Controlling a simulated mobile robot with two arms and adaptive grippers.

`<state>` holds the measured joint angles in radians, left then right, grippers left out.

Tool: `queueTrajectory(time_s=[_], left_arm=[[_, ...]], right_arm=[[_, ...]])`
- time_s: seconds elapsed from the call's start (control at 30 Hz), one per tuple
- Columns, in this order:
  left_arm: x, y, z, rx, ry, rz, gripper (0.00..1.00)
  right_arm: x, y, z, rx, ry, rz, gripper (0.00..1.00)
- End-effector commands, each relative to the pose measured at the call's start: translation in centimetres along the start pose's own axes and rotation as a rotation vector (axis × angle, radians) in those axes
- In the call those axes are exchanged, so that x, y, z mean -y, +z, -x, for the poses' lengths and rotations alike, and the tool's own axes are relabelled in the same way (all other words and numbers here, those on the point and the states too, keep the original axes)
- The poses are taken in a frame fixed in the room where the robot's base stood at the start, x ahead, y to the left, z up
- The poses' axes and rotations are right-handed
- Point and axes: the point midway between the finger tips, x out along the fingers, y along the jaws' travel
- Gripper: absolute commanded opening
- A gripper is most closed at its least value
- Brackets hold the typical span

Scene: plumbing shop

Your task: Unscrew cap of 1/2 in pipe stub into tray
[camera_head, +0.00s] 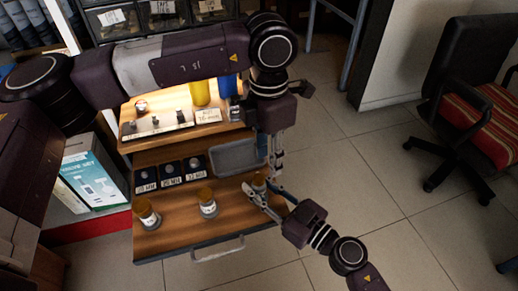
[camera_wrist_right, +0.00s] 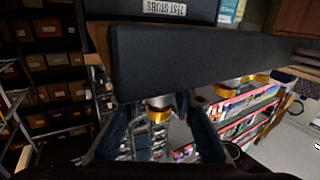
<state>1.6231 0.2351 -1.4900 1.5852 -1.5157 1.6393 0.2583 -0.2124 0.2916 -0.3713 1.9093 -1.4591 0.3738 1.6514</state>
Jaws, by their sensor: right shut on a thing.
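Three upright pipe stubs with brass-coloured caps stand on the wooden drawer board: a left stub (camera_head: 147,217), a middle stub (camera_head: 207,208) and a right stub (camera_head: 258,184). Their size labels are too small to read surely. My right gripper (camera_head: 262,191) reaches in from the lower right and is shut on the right stub's capped top. In the right wrist view that brass cap (camera_wrist_right: 158,114) shows between the fingers. The grey tray (camera_head: 237,157) lies behind the right stub and looks empty. My left gripper (camera_head: 277,166) points down beside the tray's right end; its opening is unclear.
Several dark bins (camera_head: 171,173) with size cards stand left of the tray. A lit shelf (camera_head: 160,130) behind holds small fittings, a yellow bottle (camera_head: 200,93) and a card. A drawer handle (camera_head: 218,249) sticks out at the front. A chair (camera_head: 475,105) stands far right; the floor between is clear.

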Motion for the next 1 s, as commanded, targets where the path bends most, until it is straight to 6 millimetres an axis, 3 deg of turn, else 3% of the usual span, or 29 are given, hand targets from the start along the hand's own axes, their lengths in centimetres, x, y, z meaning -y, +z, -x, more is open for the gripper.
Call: queueTrajectory(time_s=[0.3,0.5,0.77,1.0], left_arm=[[-0.5,-1.0,1.2,-0.015,0.006,-0.533,0.35],[-0.7,-1.6,1.7,-0.023,0.002,-0.797,0.35],[-0.8,-1.8,1.7,-0.025,-0.002,-0.941,0.35],[-0.8,-2.0,-1.3,-0.027,-0.005,-0.948,0.35]], right_arm=[[0.0,0.1,0.0,0.001,-0.001,0.0,0.0],[0.0,0.1,0.0,0.001,-0.001,0.0,0.0],[0.0,0.1,0.0,0.001,-0.001,0.0,0.0],[0.0,0.1,0.0,0.001,-0.001,0.0,0.0]])
